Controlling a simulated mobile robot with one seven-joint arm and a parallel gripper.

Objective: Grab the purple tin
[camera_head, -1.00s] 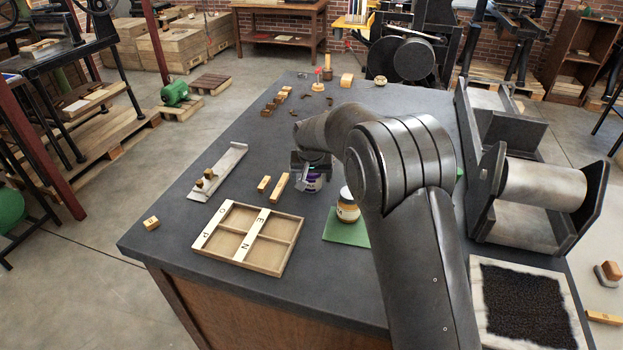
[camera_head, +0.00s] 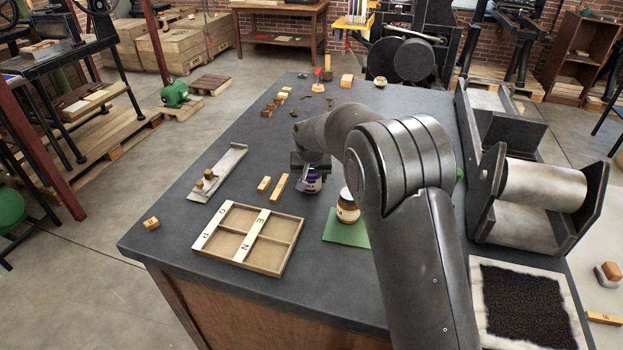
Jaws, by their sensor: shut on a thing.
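The purple tin (camera_head: 313,184) stands on the dark table, left of the forearm and behind the green mat. The fingers and wrist hide the top of the tin. The tin looks upright; I cannot tell whether its base touches the table.
An amber jar (camera_head: 348,207) stands on the green mat (camera_head: 340,232), close to my arm. Wooden blocks (camera_head: 278,183) lie left of the tin. A divided wooden tray (camera_head: 283,261) is in front. A metal press (camera_head: 530,190) stands at right. Table at left-middle is partly clear.

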